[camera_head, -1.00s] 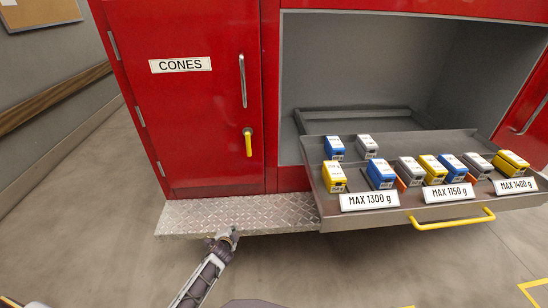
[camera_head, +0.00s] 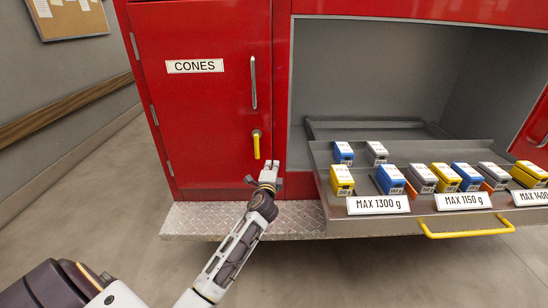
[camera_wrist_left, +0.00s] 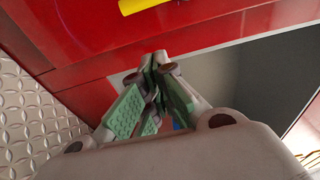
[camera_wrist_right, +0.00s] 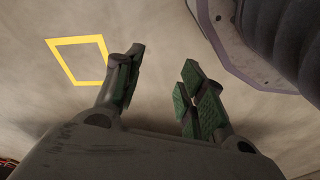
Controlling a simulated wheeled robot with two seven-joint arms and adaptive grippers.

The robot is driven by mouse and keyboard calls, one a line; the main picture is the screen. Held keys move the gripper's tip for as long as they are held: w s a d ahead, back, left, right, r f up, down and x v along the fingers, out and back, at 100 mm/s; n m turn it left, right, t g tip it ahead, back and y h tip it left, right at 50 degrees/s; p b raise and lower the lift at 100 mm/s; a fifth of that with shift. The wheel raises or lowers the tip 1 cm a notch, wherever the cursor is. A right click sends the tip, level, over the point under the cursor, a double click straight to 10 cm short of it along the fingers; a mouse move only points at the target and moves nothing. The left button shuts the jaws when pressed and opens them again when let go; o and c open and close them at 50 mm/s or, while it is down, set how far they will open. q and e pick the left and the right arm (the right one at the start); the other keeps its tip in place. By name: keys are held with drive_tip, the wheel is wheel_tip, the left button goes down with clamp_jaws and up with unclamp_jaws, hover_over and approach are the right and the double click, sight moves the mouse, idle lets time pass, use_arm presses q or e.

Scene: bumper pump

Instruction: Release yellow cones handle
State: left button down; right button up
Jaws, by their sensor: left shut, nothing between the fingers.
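The yellow cones handle (camera_head: 257,145) hangs pointing down on the red door labelled CONES (camera_head: 195,66). It also shows at the top edge of the left wrist view (camera_wrist_left: 143,4). My left gripper (camera_head: 269,170) is just below and slightly right of the handle, in front of the door's lower right edge. Its fingertips meet in the left wrist view (camera_wrist_left: 158,62), with nothing between them and the handle apart from them. My right gripper (camera_wrist_right: 163,62) shows only in its own wrist view, with its fingers apart and empty above the floor.
A long silver grip (camera_head: 253,83) sits above the yellow handle. A drawer (camera_head: 480,218) stands pulled out at the right, with several blue, yellow and grey boxes and a yellow drawer handle (camera_head: 466,232). A metal step (camera_head: 195,222) juts out below the door.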

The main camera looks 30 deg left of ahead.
sight(257, 147)
use_arm(q)
drive_tip(key=shift+w+r, duration=0.1)
idle(0.4)
drive_tip(key=w+a, duration=0.3)
drive_tip(key=w+a+b, duration=0.1)
drive_tip(key=w+a, duration=0.2)
drive_tip(key=w, duration=0.1)
drive_tip(key=shift+a, duration=0.1)
drive_tip(key=shift+s+a, duration=0.25)
drive_tip(key=shift+s, duration=0.05)
drive_tip(key=shift+a, duration=0.1)
use_arm(e)
drive_tip(key=r, duration=0.2)
drive_tip(key=w+a+r, duration=0.1)
drive_tip(key=shift+r, duration=0.2)
idle(0.6)
drive_tip(key=shift+s, duration=0.25)
use_arm(q)
drive_tip(key=shift+s, duration=0.1)
use_arm(e)
drive_tip(key=shift+f, duration=0.15)
